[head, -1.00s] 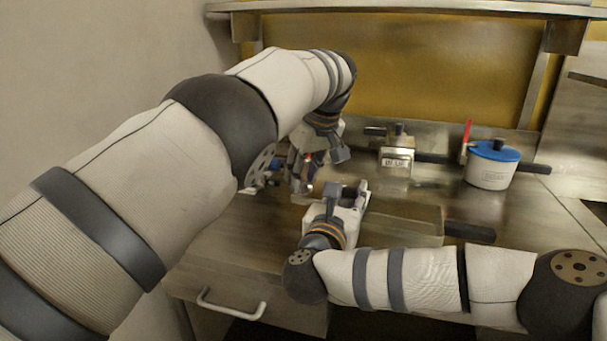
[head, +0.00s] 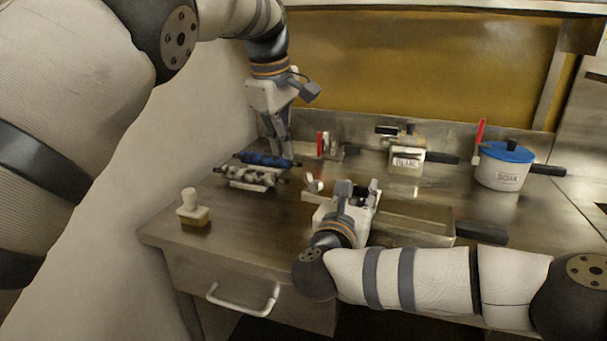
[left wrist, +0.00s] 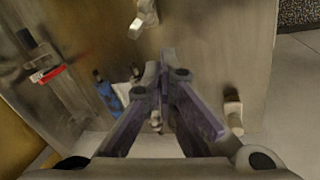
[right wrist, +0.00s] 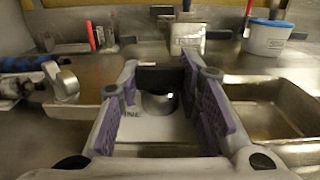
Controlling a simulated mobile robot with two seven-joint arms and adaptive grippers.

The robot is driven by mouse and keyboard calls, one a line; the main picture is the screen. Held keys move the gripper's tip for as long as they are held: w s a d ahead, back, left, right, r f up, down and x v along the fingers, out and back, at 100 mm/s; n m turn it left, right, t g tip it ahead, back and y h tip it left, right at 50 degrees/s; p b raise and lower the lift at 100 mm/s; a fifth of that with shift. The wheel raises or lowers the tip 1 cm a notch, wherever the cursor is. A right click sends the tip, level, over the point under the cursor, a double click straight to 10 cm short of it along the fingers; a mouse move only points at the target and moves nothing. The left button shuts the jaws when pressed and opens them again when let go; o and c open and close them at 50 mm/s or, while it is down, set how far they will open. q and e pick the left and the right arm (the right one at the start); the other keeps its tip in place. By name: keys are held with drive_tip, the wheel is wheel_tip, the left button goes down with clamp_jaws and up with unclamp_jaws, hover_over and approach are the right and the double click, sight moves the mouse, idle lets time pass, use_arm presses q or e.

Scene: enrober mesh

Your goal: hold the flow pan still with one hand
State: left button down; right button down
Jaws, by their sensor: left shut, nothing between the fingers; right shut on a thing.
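The flow pan, which I take to be the shallow metal pan (head: 415,222), lies on the steel counter with a black handle at its right. In the right wrist view the pan's trough (right wrist: 265,95) shows on the right of the fingers. My right gripper (head: 355,190) is over the pan's left part. In its wrist view it is closed on a dark block (right wrist: 158,78) between its fingers; the gripper hides much of the join. My left gripper (head: 283,150) is shut and empty, pointing down just above a blue roller (head: 262,159). Its fingertips meet in the left wrist view (left wrist: 165,78).
A dark-and-white roller (head: 250,175) lies by the blue one. A small cream-handled block (head: 193,208) stands at the front left. A silver curved piece (head: 314,184) is beside my right gripper. A labelled box (head: 407,160) and blue-lidded pot (head: 503,165) stand behind.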

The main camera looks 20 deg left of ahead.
sight(313, 184)
use_arm(q)
drive_tip(key=s+a+f+n+t+h, duration=0.1)
drive_tip(key=s+a+n+t+h, duration=0.4)
drive_tip(key=s+n, duration=0.6)
drive_tip(key=shift+n+g+h, duration=0.4)
drive_tip(key=shift+n+g, duration=0.3)
drive_tip(key=shift+n, duration=0.2)
drive_tip(key=x, duration=0.3)
drive_tip(key=w+x, duration=0.1)
drive_tip(key=x, duration=0.6)
drive_tip(key=shift+w+r, duration=0.15)
drive_tip(key=shift+w, duration=0.25)
drive_tip(key=w+d, duration=0.2)
drive_tip(key=shift+w+d+f, duration=0.2)
drive_tip(key=shift+w+f, duration=0.05)
drive_tip(key=shift+w, duration=0.15)
drive_tip(key=shift+w+d, duration=0.3)
drive_tip(key=shift+w, duration=0.05)
